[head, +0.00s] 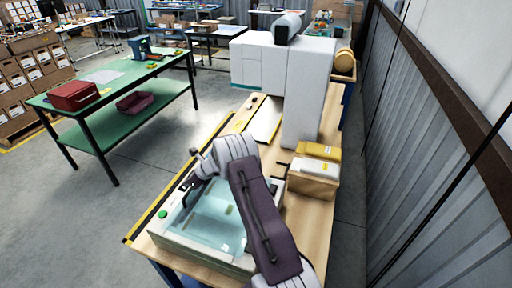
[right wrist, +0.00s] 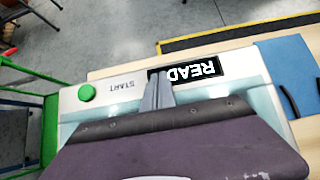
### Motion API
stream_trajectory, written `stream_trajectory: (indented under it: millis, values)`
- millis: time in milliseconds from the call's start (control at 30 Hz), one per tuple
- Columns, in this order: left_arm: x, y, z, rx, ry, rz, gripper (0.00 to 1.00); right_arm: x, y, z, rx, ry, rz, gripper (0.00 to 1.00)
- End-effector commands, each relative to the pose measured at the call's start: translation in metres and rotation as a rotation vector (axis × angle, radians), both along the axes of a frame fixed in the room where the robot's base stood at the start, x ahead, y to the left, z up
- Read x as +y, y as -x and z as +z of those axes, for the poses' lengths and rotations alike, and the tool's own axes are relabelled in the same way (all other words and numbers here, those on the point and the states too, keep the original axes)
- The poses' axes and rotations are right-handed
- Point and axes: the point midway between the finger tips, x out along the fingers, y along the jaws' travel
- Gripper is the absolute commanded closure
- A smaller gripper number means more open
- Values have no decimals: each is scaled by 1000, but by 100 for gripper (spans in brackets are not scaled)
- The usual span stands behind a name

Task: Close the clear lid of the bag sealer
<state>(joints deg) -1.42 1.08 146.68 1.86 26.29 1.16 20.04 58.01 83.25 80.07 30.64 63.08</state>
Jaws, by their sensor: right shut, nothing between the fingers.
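The bag sealer (head: 172,232) is a pale box on the wooden bench, at the bottom of the head view. Its clear lid (head: 212,222) looks flat over the bluish chamber, partly hidden by my right arm. The front panel, with a green button (right wrist: 87,93), START lettering and a black display (right wrist: 205,70) reading "READ", shows in the right wrist view. My right gripper (right wrist: 158,92) is shut and empty, its fingertips over the panel beside the display. Whether they touch it I cannot tell. In the head view the right gripper (head: 186,184) is small at the sealer's panel side. My left gripper is out of view.
A large white machine (head: 285,70) stands behind. A green table (head: 110,80) with a red box (head: 74,95) is at the left. Open floor lies between the table and bench.

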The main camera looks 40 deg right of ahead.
Motion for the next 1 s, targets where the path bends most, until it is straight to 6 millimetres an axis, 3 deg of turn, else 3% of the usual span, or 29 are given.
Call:
stream_trajectory:
  millis: [33,367,567,633,800,1000]
  values:
    - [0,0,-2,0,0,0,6,1,8,-13,25,-1,2,100]
    - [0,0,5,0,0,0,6,0,7,-5,23,1,2,100]
    - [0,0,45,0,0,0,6,-2,4,53,5,6,4,100]
    - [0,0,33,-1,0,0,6,-2,3,65,-1,7,6,100]
    - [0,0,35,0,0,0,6,-1,3,110,-2,5,4,100]
    - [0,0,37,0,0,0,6,-1,3,137,0,4,5,100]
